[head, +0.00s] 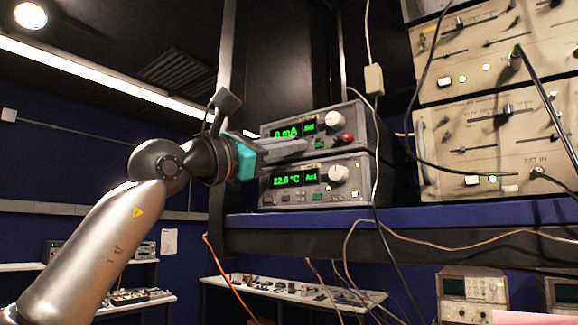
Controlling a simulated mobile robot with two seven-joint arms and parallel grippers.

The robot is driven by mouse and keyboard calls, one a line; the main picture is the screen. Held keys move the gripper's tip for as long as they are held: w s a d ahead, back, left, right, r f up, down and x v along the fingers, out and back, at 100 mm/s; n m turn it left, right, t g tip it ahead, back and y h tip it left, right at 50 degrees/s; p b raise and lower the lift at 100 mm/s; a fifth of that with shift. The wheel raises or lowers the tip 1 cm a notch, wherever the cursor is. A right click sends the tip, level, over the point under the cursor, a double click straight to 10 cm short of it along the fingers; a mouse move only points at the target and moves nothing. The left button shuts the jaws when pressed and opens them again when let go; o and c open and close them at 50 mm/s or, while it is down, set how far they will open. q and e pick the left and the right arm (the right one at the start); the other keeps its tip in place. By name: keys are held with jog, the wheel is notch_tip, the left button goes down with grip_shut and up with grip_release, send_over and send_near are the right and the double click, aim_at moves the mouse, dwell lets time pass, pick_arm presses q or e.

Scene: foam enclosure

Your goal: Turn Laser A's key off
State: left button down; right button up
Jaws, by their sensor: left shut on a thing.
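Two stacked laser controllers stand on a blue shelf. The upper controller (365,126) has a green display reading 0 mA, a large silver knob (334,119) and a small red part (348,138). The lower controller (361,176) reads about 22.9 °C. I cannot read a Laser A label. My left gripper (303,147) reaches in from the left, its grey fingers across the lower front of the upper controller. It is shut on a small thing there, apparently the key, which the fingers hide. My right gripper is not in view.
The blue shelf (480,214) runs under the controllers, with its edge facing me. Beige rack instruments (465,155) stand to the right. Loose cables hang in front of the shelf and the rack. A lower bench (260,283) holds small parts.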

pick_arm(q)
jog(key=shift+d+f+n+t+y+b, duration=0.1)
jog(key=shift+n+t+y+b, duration=0.5)
jog(key=shift+n+b, duration=0.85)
jog(key=shift+d+f+n+t+y+b, duration=0.1)
jog(key=shift+n+t+y+b, duration=0.45)
jog(key=shift+n+b, duration=0.95)
jog(key=shift+f+n+t+y+b, duration=0.1)
jog(key=shift+n+t+y+b, duration=0.6)
jog(key=shift+n, duration=1.15)
jog(key=shift+r+h+b, duration=0.1)
jog(key=shift+h+b, duration=0.15)
jog(key=shift+b, duration=0.1)
jog(key=c, duration=1)
grip_release()
jog(key=shift+s+r, duration=0.1)
